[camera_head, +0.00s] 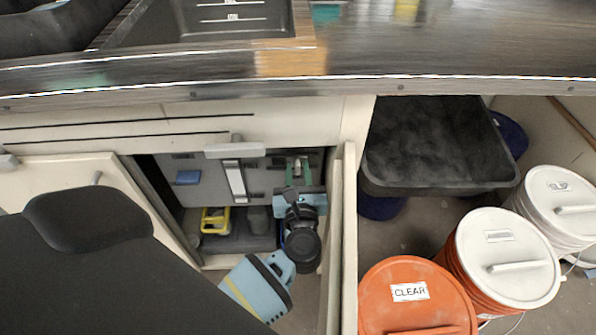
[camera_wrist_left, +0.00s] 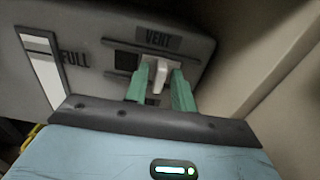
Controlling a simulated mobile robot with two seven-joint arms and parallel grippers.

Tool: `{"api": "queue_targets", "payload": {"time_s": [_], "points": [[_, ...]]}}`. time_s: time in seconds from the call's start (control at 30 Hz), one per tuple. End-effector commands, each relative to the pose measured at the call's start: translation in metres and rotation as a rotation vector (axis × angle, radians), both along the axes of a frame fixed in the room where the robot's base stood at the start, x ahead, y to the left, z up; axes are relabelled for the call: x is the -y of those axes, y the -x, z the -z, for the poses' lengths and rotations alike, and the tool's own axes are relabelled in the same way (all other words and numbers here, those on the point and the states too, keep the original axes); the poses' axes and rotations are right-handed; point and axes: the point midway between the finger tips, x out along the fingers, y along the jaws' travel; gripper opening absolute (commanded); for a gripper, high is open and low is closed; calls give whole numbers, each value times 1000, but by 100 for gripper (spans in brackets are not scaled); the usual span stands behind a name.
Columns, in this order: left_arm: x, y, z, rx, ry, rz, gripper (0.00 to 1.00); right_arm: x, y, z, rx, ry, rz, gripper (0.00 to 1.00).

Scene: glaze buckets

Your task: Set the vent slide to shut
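The vent slide (camera_wrist_left: 158,74) is a white knob on a grey tank panel (camera_wrist_left: 90,35), below a dark label (camera_wrist_left: 158,39) reading VENT. A dark square opening (camera_wrist_left: 126,61) shows to the left of the knob. My left gripper (camera_wrist_left: 161,80) has its two green fingers on either side of the knob, apart, with the knob between them; firm contact cannot be made out. In the head view the left gripper (camera_head: 297,171) reaches into the cabinet to the panel's right part, and its fingers largely hide the slide. My right gripper is not in view.
A white level strip (camera_head: 235,180) runs down the panel, with a blue piece (camera_head: 187,177) left of it. A yellow-handled item (camera_head: 214,220) sits below. The counter edge (camera_head: 300,88) overhangs the cabinet. A cabinet partition (camera_head: 349,240) stands close right of my arm, with lidded buckets (camera_head: 415,275) beyond.

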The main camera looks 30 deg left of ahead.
Motion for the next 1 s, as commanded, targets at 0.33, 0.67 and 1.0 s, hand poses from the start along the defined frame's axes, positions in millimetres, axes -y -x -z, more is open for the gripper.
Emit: {"api": "queue_targets", "payload": {"time_s": [0.33,0.67,1.0], "points": [[0,0,0,0,0,0,0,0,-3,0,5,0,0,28],[-23,18,0,-3,0,-3,0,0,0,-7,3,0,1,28],[-40,31,1,-2,0,-4,0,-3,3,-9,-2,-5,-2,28]]}}
